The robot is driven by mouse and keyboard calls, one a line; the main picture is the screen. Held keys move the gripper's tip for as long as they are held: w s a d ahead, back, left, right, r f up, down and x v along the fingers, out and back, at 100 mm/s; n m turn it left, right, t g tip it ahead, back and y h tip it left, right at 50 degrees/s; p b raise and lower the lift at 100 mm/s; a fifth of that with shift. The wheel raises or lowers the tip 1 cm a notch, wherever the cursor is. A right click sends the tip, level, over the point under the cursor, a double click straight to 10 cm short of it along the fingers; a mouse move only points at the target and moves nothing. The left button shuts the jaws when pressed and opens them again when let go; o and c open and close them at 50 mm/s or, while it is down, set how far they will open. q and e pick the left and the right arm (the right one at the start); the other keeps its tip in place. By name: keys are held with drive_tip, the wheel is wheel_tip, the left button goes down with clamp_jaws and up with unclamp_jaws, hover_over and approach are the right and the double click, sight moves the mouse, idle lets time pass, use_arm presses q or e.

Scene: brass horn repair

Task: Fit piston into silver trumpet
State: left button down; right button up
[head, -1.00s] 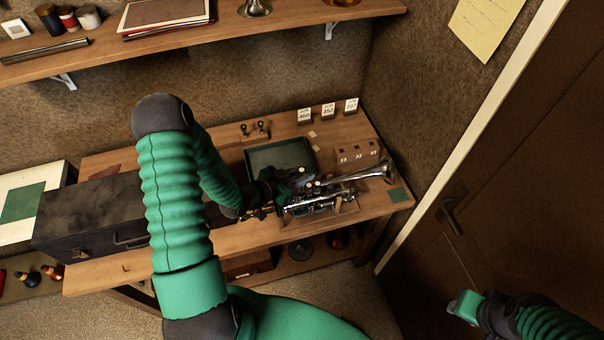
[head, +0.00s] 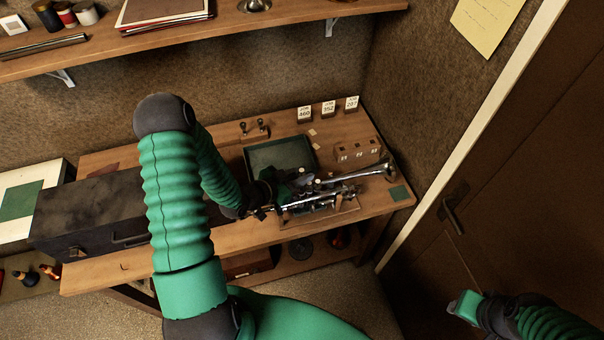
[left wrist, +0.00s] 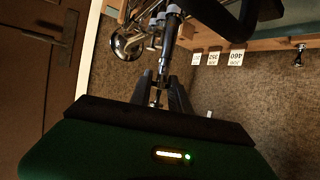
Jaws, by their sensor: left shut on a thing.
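The silver trumpet (head: 350,189) lies on a wooden stand on the bench, its bell (head: 386,168) pointing right. Its bell also shows in the left wrist view (left wrist: 127,44), at the top left. My left gripper (head: 300,185) is over the trumpet's valve section and hides part of it. In the left wrist view its dark fingers (left wrist: 160,98) are shut on a slim, dark and silvery piece, seemingly the piston. I cannot tell whether the piston is inside a valve casing. My right gripper (head: 464,306) is at the lower right, away from the bench; its jaws are unclear.
A green-lined tray (head: 250,160) lies behind the gripper. A wooden block with numbered labels (head: 372,146) stands behind the trumpet, with number cards (head: 328,108) farther back. A dark case (head: 80,220) fills the bench's left side. A shelf (head: 290,22) hangs above; a door (head: 540,190) is right.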

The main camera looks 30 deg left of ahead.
sight(301, 192)
use_arm(q)
drive_tip(key=shift+f+b, duration=1.4)
drive_tip(key=shift+f, duration=0.2)
drive_tip(key=c, duration=1.1)
unclamp_jaws()
drive_tip(key=shift+c, duration=0.2)
drive_tip(key=shift+s, duration=0.15)
drive_tip(key=b+v, duration=0.1)
drive_tip(key=v, duration=1.5)
drive_tip(key=shift+s+a, duration=0.2)
drive_tip(key=shift+r, duration=0.1)
drive_tip(key=shift+w, duration=0.1)
